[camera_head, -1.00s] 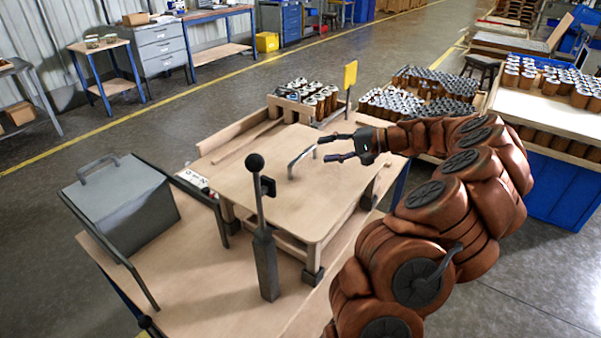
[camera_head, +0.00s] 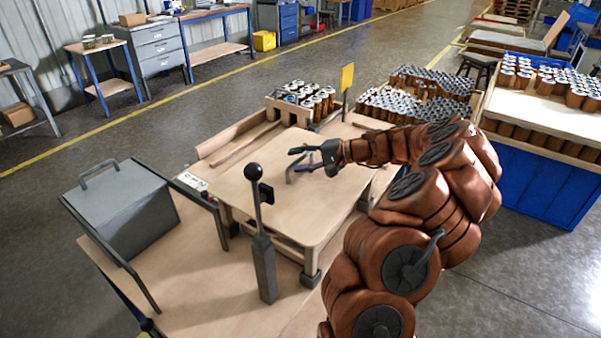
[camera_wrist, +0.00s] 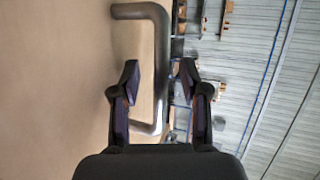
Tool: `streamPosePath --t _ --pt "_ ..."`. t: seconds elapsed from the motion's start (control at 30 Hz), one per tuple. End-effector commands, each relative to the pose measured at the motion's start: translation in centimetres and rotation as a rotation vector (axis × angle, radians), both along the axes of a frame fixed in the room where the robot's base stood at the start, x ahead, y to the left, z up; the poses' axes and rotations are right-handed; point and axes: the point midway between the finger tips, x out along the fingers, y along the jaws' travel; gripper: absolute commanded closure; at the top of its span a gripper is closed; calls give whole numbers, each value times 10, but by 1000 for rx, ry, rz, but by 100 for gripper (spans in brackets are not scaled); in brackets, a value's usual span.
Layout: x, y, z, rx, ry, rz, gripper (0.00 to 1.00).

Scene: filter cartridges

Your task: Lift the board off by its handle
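The board (camera_head: 270,218) is a flat light wooden panel lying level on the fixture on the workbench. Its grey bar handle (camera_head: 290,174) stands up near its far right part, partly hidden by my gripper. In the wrist view the handle (camera_wrist: 161,60) runs upright in the picture, and its lower part lies between my fingers. My gripper (camera_head: 305,159) is open, with one finger on each side of the handle. In the wrist view the gripper (camera_wrist: 159,78) shows a gap between each fingertip and the bar.
A black-knobbed lever (camera_head: 256,205) stands in front of the board. A grey box with a handle (camera_head: 125,215) is at the left of the bench. A yellow tag on a post (camera_head: 347,76) and several cartridges (camera_head: 312,98) are behind the board.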

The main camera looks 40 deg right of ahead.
Motion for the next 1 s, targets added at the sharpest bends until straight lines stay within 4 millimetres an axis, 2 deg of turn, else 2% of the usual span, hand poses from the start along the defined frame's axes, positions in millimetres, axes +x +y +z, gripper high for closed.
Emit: streamPosePath --t 0.07,0.4,1.0 --pt "0 0 0 0 0 0 63" --pt "0 0 0 1 1 1 99" --pt "0 0 0 1 -1 0 100"
